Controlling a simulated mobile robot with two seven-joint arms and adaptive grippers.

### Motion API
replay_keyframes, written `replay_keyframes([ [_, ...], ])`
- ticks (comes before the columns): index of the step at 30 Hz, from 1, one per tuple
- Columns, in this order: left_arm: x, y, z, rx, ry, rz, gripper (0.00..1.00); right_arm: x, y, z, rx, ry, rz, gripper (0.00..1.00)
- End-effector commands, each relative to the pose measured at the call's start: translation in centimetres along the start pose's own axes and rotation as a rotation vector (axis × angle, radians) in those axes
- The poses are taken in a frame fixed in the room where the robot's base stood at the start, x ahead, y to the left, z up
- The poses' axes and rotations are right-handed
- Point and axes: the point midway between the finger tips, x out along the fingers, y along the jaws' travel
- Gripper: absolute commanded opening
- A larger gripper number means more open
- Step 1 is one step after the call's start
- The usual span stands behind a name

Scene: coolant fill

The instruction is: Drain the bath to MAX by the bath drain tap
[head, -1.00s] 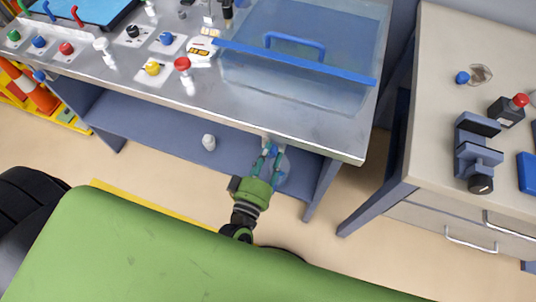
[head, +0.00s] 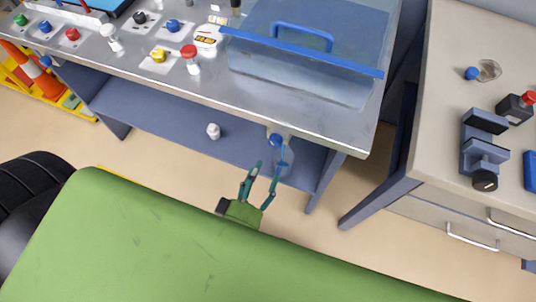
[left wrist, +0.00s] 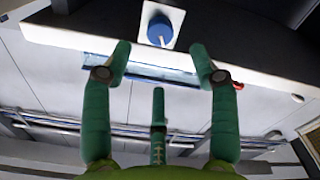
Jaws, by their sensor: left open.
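The bath (head: 300,85) is a clear tank of bluish liquid with a blue bar and handle on top, at the right end of the metal bench. Its level marks cannot be read. The blue bath drain tap (head: 276,140) is on the bench's front edge below the bath. In the left wrist view the tap's blue knob (left wrist: 160,30) sits on a white plate, beyond the fingertips. My left gripper (head: 266,171) is open and empty, just in front of and below the tap, apart from it. A thin blue streak shows below the tap; I cannot tell what it is. My right gripper is not in view.
Red (head: 189,55) and yellow (head: 159,55) knobs stand on the bench left of the bath. A small white bottle (head: 213,131) is on the lower shelf (head: 160,115). A side cabinet (head: 440,120) with a clamp-like device stands at the right.

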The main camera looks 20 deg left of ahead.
Motion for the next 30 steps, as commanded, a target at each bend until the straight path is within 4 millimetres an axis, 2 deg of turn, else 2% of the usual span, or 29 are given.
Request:
replay_keyframes([
  [3, -2.0, 0.0, 0.1, 0.001, -0.004, 0.0, 0.6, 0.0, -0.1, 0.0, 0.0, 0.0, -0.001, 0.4],
  [9, -3.5, 0.0, 0.0, 0.0, 0.0, 0.001, 0.6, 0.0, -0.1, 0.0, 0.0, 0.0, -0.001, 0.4],
  [26, -3.5, 0.0, 0.1, 0.001, -0.001, 0.001, 0.6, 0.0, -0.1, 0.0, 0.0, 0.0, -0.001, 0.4],
  [28, -3.5, -0.3, 0.6, 0.013, -0.017, 0.001, 0.6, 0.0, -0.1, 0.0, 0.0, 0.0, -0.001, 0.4],
  [30, -3.5, -1.2, 2.1, 0.049, -0.065, -0.001, 0.6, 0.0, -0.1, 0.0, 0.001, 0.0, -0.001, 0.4],
])
